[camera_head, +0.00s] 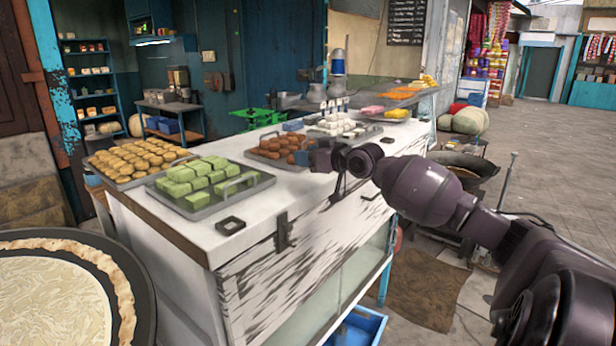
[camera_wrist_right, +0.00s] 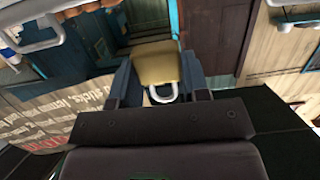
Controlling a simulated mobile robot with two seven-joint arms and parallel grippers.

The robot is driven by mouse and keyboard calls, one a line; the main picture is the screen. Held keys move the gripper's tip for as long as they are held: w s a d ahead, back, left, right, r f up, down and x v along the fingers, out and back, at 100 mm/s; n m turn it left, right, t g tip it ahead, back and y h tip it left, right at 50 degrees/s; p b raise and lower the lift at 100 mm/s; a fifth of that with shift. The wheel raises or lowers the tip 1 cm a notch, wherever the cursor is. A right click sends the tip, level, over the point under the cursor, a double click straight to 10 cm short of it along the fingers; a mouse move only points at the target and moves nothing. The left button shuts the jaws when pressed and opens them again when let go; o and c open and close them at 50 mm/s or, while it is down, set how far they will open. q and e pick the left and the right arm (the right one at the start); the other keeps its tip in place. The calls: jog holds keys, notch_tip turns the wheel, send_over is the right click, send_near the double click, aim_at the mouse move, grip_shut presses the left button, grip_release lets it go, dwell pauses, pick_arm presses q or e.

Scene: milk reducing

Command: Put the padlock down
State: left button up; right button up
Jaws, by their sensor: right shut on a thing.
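The padlock (camera_wrist_right: 155,66) has a brass-yellow body and a pale metal shackle, seen in the right wrist view. It sits between the two fingers of my right gripper (camera_wrist_right: 160,75), which is shut on it, with the shackle towards the palm. In the head view my right gripper (camera_head: 318,158) is over the right part of the white counter (camera_head: 300,205), close to the tray of brown sweets (camera_head: 272,151). I cannot make out the padlock in the head view. My left gripper is not in view.
A tray of green sweets (camera_head: 205,184) and a tray of round tan sweets (camera_head: 135,160) stand on the counter's left. A small dark square (camera_head: 230,225) lies near its front edge. A dark latch (camera_head: 283,232) hangs on the counter's face. A large pan (camera_head: 140,290) fills the lower left.

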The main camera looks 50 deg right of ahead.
aim_at(308, 186)
notch_tip(308, 186, down, 5)
jog(key=shift+f, duration=0.2)
jog(key=shift+f+b, duration=0.1)
jog(key=shift+b, duration=0.2)
jog(key=o, duration=1)
jog(key=shift+s, duration=0.1)
